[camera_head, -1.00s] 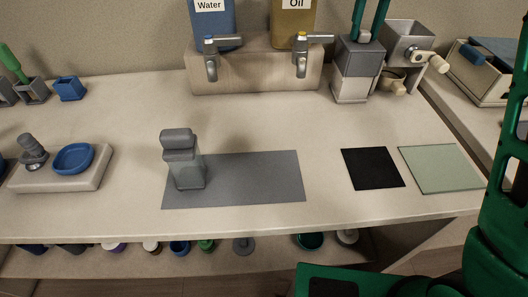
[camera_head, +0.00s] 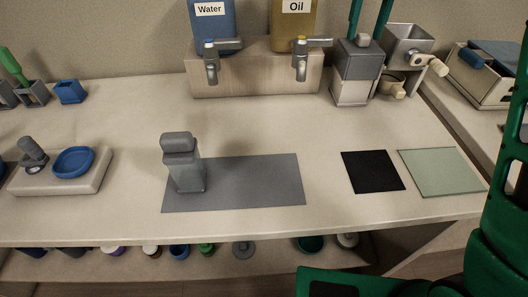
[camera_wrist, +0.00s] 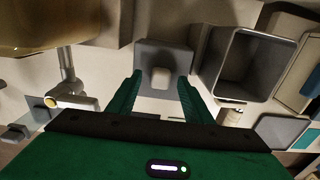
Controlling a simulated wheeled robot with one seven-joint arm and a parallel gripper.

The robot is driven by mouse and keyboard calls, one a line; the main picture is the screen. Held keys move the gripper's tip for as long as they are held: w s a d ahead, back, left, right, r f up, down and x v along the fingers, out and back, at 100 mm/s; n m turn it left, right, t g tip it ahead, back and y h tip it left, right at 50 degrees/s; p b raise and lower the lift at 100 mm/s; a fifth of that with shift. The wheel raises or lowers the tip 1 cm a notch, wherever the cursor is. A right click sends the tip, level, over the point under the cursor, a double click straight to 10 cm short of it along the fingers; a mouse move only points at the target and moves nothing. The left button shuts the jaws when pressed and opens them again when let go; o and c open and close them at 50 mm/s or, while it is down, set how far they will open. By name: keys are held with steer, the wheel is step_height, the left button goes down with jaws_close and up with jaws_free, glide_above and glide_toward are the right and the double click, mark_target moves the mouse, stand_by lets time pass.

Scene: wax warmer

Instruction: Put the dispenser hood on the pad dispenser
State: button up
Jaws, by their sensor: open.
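The dispenser hood (camera_head: 359,62) is a grey block with a small light knob on top. It appears seated upright on the pale, boxy pad dispenser (camera_head: 351,92) at the back right of the counter. My gripper (camera_head: 364,31) has two green fingers, open and empty, just above the hood and to either side of its knob. In the wrist view my gripper (camera_wrist: 160,84) is seen from above with the hood (camera_wrist: 179,57) below, its knob between the fingers. The dispenser body is hidden there, so the exact fit cannot be told.
A grey metal hopper (camera_head: 409,43) with a handle stands close at the right. A wooden stand (camera_head: 255,72) with Water and Oil taps is at the left. A grey mat (camera_head: 250,183) holds a grey-capped container (camera_head: 183,165). The counter in front is mostly clear.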

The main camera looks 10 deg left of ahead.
steer(key=shift+r, duration=3.45)
steer(key=shift+r, duration=0.15)
steer(key=shift+r, duration=5.2)
steer(key=s+d+f+m, duration=0.6)
steer(key=s+d+m, duration=0.25)
steer(key=m, duration=0.45)
steer(key=s+d+f+m, duration=0.75)
steer(key=d+m, duration=0.25)
steer(key=m, duration=0.3)
steer(key=s+d+f+m, duration=0.4)
steer(key=s+f+m, duration=0.5)
steer(key=s, duration=0.3)
steer(key=s+d+f+m, duration=0.4)
steer(key=s+f+m, duration=0.5)
steer(key=s, duration=0.4)
steer(key=shift+s+d+f+m, duration=0.25)
steer(key=shift+s+f+m, duration=0.05)
steer(key=shift+m, duration=0.3)
